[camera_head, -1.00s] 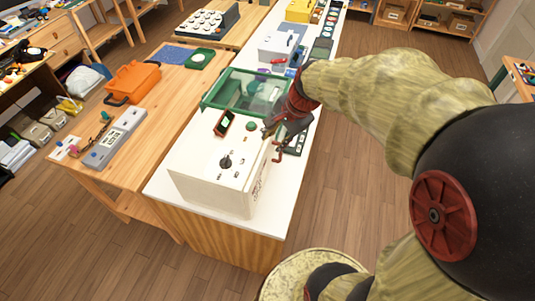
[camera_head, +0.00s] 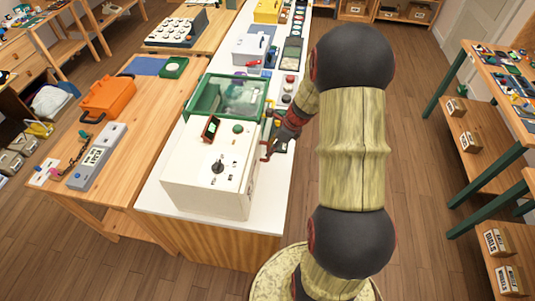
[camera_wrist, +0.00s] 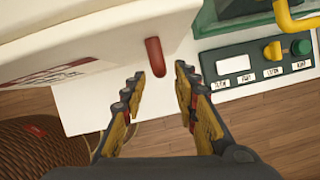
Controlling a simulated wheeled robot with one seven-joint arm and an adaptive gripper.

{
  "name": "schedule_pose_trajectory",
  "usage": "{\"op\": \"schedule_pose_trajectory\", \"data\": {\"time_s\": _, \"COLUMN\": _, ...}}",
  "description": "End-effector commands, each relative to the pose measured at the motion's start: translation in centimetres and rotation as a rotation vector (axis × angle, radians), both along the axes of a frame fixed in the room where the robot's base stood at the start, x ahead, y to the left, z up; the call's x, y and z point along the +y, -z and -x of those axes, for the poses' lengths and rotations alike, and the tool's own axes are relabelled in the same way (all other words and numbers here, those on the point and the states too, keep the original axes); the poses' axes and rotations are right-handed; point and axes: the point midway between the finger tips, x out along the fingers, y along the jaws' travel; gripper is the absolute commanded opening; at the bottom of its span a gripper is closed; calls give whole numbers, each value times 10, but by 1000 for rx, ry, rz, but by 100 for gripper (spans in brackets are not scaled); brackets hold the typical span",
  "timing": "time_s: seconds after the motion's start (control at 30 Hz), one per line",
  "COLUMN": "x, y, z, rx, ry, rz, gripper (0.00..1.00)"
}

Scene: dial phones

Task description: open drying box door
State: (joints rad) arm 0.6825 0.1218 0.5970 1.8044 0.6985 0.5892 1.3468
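A white box (camera_head: 200,178) with a black knob and a small screen on top stands on the white counter. A green-framed box with a clear lid (camera_head: 226,97) stands behind it. Which of them is the drying box, I cannot tell for certain. In the wrist view a red handle (camera_wrist: 155,57) sticks out from the white box's wall (camera_wrist: 90,42). My gripper (camera_wrist: 158,80) is open, its fingertips on either side of the handle's lower end, apparently not touching it. In the head view my gripper (camera_head: 267,134) is at the right side of the boxes, small and partly hidden.
A green panel (camera_wrist: 258,65) with knobs and labels lies beside the handle; a yellow bar (camera_wrist: 292,18) is above it. A wooden table (camera_head: 130,150) with an orange case (camera_head: 108,97) stands left. The floor (camera_head: 420,190) right of the counter is clear.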

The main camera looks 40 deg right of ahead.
Motion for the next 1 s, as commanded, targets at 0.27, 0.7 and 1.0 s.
{"op": "schedule_pose_trajectory", "data": {"time_s": 0.27, "x": 8, "y": 38, "z": -13, "rx": 0, "ry": -2, "rz": 0, "gripper": 30}}
{"op": "schedule_pose_trajectory", "data": {"time_s": 0.7, "x": 9, "y": 41, "z": -15, "rx": -1, "ry": -2, "rz": 2, "gripper": 22}}
{"op": "schedule_pose_trajectory", "data": {"time_s": 1.0, "x": 9, "y": 41, "z": -15, "rx": 0, "ry": -2, "rz": 1, "gripper": 5}}
